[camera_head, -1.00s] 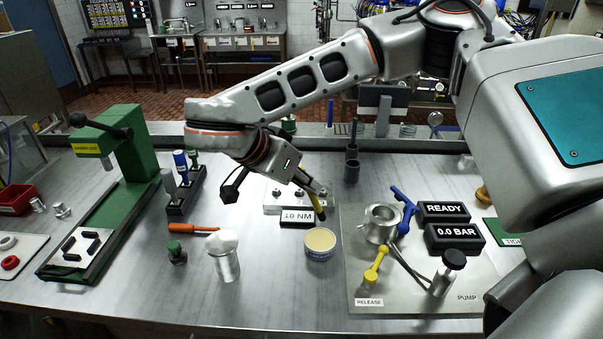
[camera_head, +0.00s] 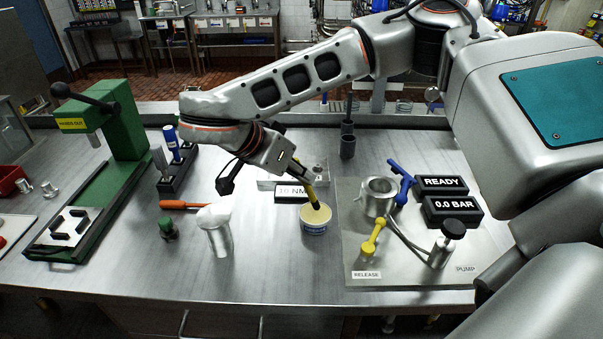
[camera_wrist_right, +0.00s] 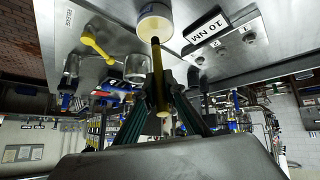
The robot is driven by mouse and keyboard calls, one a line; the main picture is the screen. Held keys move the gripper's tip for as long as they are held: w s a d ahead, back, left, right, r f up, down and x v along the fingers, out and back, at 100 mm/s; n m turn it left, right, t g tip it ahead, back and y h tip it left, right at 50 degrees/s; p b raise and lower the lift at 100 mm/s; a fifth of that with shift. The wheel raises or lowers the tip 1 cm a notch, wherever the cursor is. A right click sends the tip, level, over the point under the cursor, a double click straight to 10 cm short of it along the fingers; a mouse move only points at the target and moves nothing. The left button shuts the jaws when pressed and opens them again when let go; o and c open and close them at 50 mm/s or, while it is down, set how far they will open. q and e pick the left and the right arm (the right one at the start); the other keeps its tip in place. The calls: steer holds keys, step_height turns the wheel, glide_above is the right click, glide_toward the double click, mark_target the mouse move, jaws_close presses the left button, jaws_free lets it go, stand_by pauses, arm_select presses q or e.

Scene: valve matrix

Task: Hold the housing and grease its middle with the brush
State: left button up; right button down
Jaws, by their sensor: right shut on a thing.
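My right gripper (camera_head: 305,178) is shut on the brush (camera_head: 313,196), a yellow stick slanting down. The brush's lower end is at the mouth of the grease tub (camera_head: 315,228), a small white and blue pot; its exact depth there is unclear. In the right wrist view the fingers (camera_wrist_right: 158,92) grip the brush (camera_wrist_right: 156,65), which runs to the tub (camera_wrist_right: 154,26). A hollow round steel body (camera_head: 377,199), possibly the housing, sits upright on the pump plate, apart from the gripper. My left gripper is not in view.
The pump plate (camera_head: 360,252) carries blue and yellow levers and dark READY and 0.0 BAR displays (camera_head: 452,211). A white-topped metal cup (camera_head: 219,241) and an orange-handled tool (camera_head: 185,205) stand or lie left of the tub. A green press (camera_head: 119,143) is far left.

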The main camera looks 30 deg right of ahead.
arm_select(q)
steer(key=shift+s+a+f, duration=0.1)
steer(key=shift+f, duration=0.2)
arm_select(e)
steer(key=shift+f, duration=0.1)
steer(key=shift+f, duration=0.2)
stand_by(0.4)
steer(key=shift+f, duration=0.25)
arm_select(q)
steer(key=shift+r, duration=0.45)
arm_select(e)
steer(key=shift+s+f, duration=0.1)
stand_by(1.9)
